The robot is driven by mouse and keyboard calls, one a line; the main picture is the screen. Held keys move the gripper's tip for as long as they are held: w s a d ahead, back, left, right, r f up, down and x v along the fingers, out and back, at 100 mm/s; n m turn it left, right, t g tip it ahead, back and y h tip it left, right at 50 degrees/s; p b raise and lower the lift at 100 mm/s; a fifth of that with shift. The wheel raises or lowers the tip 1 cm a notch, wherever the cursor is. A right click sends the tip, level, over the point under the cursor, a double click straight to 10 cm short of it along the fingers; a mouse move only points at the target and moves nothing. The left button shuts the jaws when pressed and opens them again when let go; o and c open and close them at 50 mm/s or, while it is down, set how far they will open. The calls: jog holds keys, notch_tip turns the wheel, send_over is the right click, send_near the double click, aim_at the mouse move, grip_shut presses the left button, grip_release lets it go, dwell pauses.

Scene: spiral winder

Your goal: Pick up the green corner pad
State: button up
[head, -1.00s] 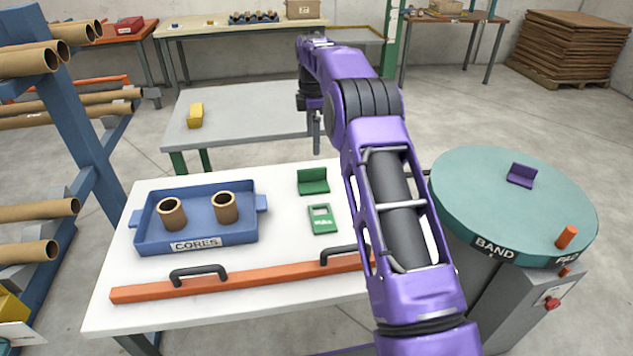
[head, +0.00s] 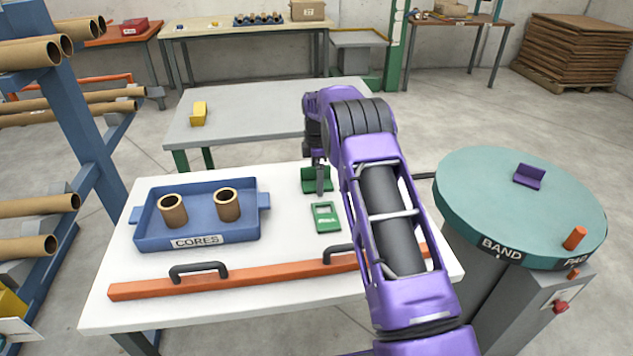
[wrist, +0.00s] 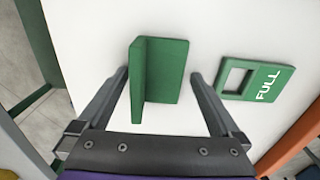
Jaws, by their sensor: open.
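The green corner pad (head: 310,181) is an L-shaped piece on the white table, near its back edge. In the wrist view the pad (wrist: 165,72) shows its upright flange and flat leg between my two fingers. My gripper (wrist: 158,72) is open, with one finger on each side of the pad and no clear contact. In the head view my gripper (head: 320,180) points down at the pad and covers part of it.
A green tag marked FULL (wrist: 255,80) lies just right of the pad; it is also in the head view (head: 326,217). A blue CORES tray (head: 150,235) with two tubes stands left. An orange bar (head: 230,282) lies in front. A teal turntable (head: 470,200) stands right.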

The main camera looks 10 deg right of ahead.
jog(key=shift+f, duration=0.1)
jog(key=c, duration=1.3)
